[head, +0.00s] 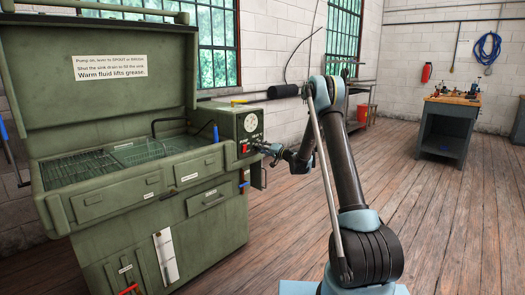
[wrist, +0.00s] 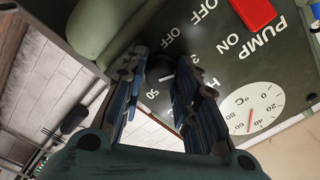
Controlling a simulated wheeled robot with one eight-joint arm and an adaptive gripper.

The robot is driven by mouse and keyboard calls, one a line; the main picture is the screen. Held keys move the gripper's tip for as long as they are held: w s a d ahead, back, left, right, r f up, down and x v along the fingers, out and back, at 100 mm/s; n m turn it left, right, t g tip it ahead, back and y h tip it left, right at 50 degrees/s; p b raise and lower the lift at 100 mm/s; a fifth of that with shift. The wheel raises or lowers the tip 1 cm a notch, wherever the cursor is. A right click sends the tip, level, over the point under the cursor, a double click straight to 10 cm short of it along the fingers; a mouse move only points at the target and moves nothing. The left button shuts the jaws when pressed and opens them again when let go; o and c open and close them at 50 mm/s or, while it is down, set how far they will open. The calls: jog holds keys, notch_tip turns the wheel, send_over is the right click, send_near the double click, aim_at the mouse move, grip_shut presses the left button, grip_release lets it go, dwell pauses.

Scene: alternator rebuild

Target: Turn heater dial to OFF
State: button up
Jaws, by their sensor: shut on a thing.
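The heater dial (wrist: 158,72) is a dark knob on the green control panel, seen between my fingertips in the wrist view. My gripper (wrist: 162,64) is shut on it, one finger on each side. An OFF mark shows just above the dial and a 50 mark just below it, both turned in the picture. The dial's pointer cannot be made out, so its setting is unclear. In the head view my gripper (head: 262,148) reaches the front of the control box (head: 228,122) on the parts washer; the dial is hidden there.
A round temperature gauge (wrist: 252,110) and a red pump switch (wrist: 253,12) sit close to my fingers on the same panel. The green washer (head: 150,215) with its raised lid (head: 100,100) stands at left. Wooden floor (head: 440,220) lies open at right, before a workbench (head: 447,128).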

jog(key=n, duration=0.5)
jog(key=shift+s+a+f+n, duration=0.1)
jog(key=shift+a+n, duration=0.05)
jog(key=shift+n, duration=0.25)
jog(key=n, duration=0.5)
jog(key=shift+n, duration=0.3)
jog(key=o, duration=1.1)
jog(key=shift+d, duration=0.2)
jog(key=v, duration=1.1)
jog(key=shift+s+d, duration=0.2)
jog(key=shift+d, duration=0.1)
